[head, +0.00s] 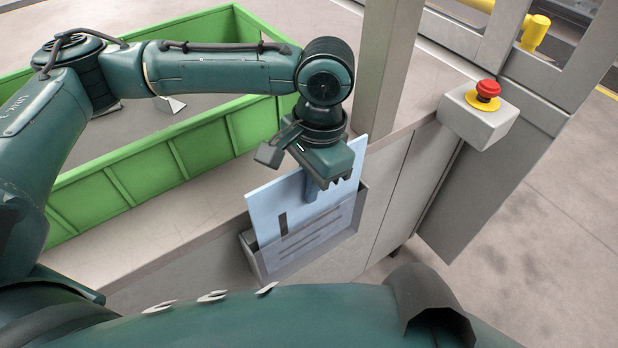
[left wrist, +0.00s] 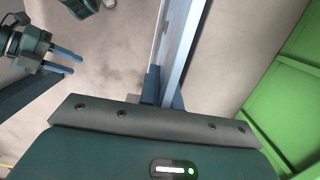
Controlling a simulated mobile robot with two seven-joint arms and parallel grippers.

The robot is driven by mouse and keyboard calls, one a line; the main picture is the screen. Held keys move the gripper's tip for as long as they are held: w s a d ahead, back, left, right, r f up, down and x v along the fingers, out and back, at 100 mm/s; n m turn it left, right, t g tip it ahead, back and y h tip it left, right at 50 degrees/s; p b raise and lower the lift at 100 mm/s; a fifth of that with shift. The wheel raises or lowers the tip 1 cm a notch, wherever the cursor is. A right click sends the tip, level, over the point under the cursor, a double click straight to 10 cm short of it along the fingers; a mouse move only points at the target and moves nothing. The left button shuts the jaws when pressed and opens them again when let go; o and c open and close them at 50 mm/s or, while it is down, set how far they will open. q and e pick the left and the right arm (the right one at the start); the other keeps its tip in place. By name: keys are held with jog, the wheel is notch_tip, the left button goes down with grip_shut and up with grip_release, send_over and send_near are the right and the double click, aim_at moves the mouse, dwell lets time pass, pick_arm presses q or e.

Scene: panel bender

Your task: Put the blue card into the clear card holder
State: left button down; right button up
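The light blue card (head: 270,204) stands nearly upright, with a dark bar and printed lines on its face. My left gripper (head: 314,188) is at its upper edge, one blue finger showing on the near face. In the left wrist view the card (left wrist: 182,45) runs edge-on between the two fingers (left wrist: 163,92), which close on it. The card holder (head: 254,262) is on the cabinet's side below the gripper. The card's lower part appears inside it; how deep is unclear. My right gripper (left wrist: 66,61) shows in the left wrist view, its fingers apart and empty.
A green bin (head: 150,165) stands on the counter at left, behind my left arm. A grey post (head: 385,65) rises close behind the gripper. A red emergency button (head: 487,91) on a grey box is at right. Open floor (head: 560,220) lies at far right.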

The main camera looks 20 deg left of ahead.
pick_arm(q)
jog(key=shift+f+b, duration=0.45)
jog(key=shift+f, duration=1.3)
pick_arm(e)
jog(key=shift+f, duration=0.3)
pick_arm(q)
jog(key=c, duration=1.5)
grip_release()
jog(key=shift+c, duration=0.2)
pick_arm(e)
jog(key=shift+a, duration=0.1)
pick_arm(q)
jog(key=r, duration=0.8)
jog(key=w+d+r+p, duration=0.1)
jog(key=r, duration=0.4)
jog(key=shift+w, duration=0.1)
pick_arm(e)
jog(key=shift+w+a+r, duration=0.1)
jog(key=shift+a+r, duration=0.1)
jog(key=shift+r, duration=0.3)
jog(key=shift+w+a+r, duration=0.1)
jog(key=shift+a+r, duration=0.05)
jog(key=shift+r, duration=0.35)
